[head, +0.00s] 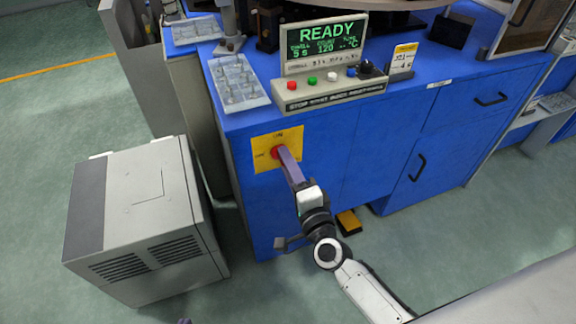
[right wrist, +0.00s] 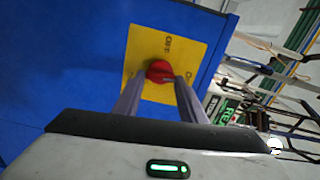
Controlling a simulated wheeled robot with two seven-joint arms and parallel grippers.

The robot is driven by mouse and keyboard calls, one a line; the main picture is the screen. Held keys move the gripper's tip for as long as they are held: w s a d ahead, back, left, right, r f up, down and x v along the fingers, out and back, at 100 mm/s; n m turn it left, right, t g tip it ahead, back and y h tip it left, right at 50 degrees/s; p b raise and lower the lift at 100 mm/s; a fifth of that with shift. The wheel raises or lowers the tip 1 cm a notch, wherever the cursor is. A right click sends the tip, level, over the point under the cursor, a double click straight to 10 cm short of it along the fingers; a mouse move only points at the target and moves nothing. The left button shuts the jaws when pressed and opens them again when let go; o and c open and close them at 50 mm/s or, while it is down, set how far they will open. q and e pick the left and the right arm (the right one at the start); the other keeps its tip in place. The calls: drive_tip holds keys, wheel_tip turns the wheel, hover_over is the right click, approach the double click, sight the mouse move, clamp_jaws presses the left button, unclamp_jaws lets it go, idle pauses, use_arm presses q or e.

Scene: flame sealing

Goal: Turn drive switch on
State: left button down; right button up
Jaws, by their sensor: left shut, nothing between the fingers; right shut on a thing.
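The drive switch is a red knob (head: 275,153) on a yellow plate (head: 264,141) on the blue cabinet front. The plate has lettering at its top and left in the head view. My right gripper (head: 281,152) is shut on the knob, with its fingers pointing at the plate. In the right wrist view the red knob (right wrist: 159,71) sits between the two finger ends (right wrist: 160,82). The knob's pointing direction cannot be made out. Only a small dark tip of my left gripper (head: 184,321) shows at the bottom edge of the head view, away from the switch.
A control panel (head: 330,95) with buttons and a READY display (head: 327,32) stands on the blue cabinet (head: 400,125). A tray of glass pieces (head: 238,82) lies left of it. A grey box unit (head: 135,205) stands on the floor at left. A yellow pedal (head: 348,222) is below.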

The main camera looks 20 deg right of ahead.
drive_tip(key=shift+m, duration=0.7)
drive_tip(key=o, duration=1.1)
drive_tip(key=shift+c, duration=0.2)
drive_tip(key=shift+s, duration=0.15)
drive_tip(key=s, duration=1)
drive_tip(key=shift+d, duration=0.15)
